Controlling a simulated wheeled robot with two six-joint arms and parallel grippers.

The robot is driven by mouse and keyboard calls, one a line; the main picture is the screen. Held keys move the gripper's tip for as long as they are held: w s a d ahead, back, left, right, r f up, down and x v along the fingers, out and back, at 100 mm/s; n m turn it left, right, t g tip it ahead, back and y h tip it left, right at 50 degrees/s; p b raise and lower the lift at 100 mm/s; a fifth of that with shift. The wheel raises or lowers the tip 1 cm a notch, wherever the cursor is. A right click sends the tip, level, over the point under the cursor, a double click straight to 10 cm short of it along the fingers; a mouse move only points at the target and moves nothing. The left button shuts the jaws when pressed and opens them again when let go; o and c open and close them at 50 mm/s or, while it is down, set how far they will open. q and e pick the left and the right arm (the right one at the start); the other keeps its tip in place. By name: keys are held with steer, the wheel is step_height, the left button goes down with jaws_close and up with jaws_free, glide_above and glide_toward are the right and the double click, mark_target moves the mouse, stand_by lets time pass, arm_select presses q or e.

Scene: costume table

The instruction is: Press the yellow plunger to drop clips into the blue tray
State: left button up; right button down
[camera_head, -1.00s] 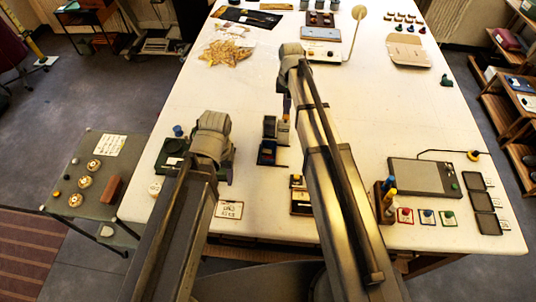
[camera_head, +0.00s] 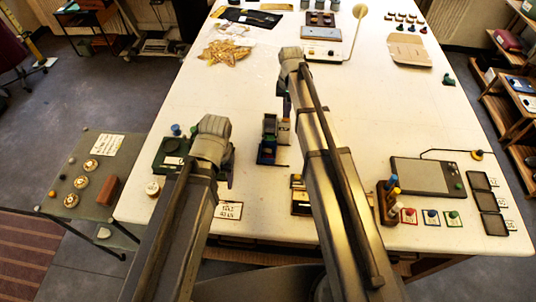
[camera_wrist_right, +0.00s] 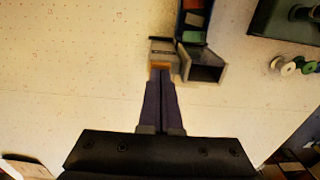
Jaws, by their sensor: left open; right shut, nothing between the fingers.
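The clip dispenser (camera_head: 284,130) stands left of centre on the white table; in the right wrist view it is a pale grey block (camera_wrist_right: 162,47) beside an open dark grey box (camera_wrist_right: 205,66). A small yellow-orange part, apparently the plunger (camera_wrist_right: 160,67), shows at my right fingertips; contact is unclear. The blue tray (camera_head: 266,157) is in front of the dispenser; it shows in the right wrist view (camera_wrist_right: 182,32) with red and green pieces. My right gripper (camera_wrist_right: 161,72) is shut and empty. My left gripper (camera_head: 229,172) is open, its fingers mostly hidden behind its wrist.
A dark green stand (camera_head: 169,154) with spools sits by my left wrist. A rack of coloured bottles (camera_head: 389,203), a grey pad (camera_head: 425,175) and small button cards (camera_head: 431,217) lie to the right. The table's middle right is clear.

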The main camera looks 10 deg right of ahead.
steer(key=shift+r, duration=0.1)
stand_by(0.6)
steer(key=shift+r+p, duration=1.55)
steer(key=shift+p, duration=0.15)
steer(key=shift+r, duration=0.1)
step_height(320, 180, up, 6)
steer(key=p, duration=0.6)
stand_by(0.4)
